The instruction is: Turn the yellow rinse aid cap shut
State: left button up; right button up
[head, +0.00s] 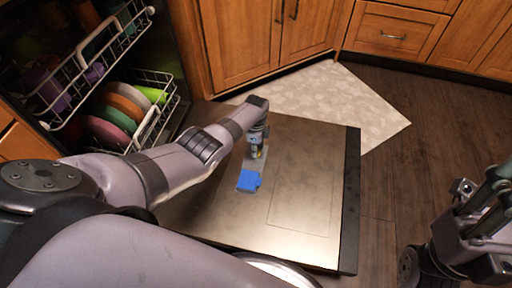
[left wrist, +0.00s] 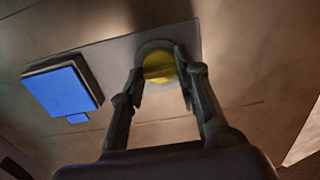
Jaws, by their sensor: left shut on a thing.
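The yellow rinse aid cap (left wrist: 159,66) is round and sits in a grey ring on the dispenser panel of the dishwasher door. My left gripper (left wrist: 160,58) has one finger on each side of the cap and is shut on it. In the head view my left gripper (head: 257,152) points down at the dispenser and hides most of the cap. A blue dispenser lid (head: 249,181) is beside the cap; it also shows in the left wrist view (left wrist: 62,92). My right gripper (head: 488,215) is at the right edge, away from the door, and its finger opening is unclear.
The open dishwasher door (head: 303,185) lies flat under my left arm. Racks (head: 150,128) with colourful plates stand at the left. Wooden cabinets (head: 265,40) are at the back. A pale rug (head: 340,100) and clear dark floor (head: 420,130) lie beyond the door.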

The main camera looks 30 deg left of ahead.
dwell(0.5)
pick_arm(q)
jog(key=o, duration=1.2)
jog(key=shift+c, duration=0.2)
jog(key=shift+w+r, duration=0.1)
jog(key=shift+r, duration=0.45)
notch_tip(320, 180, up, 11)
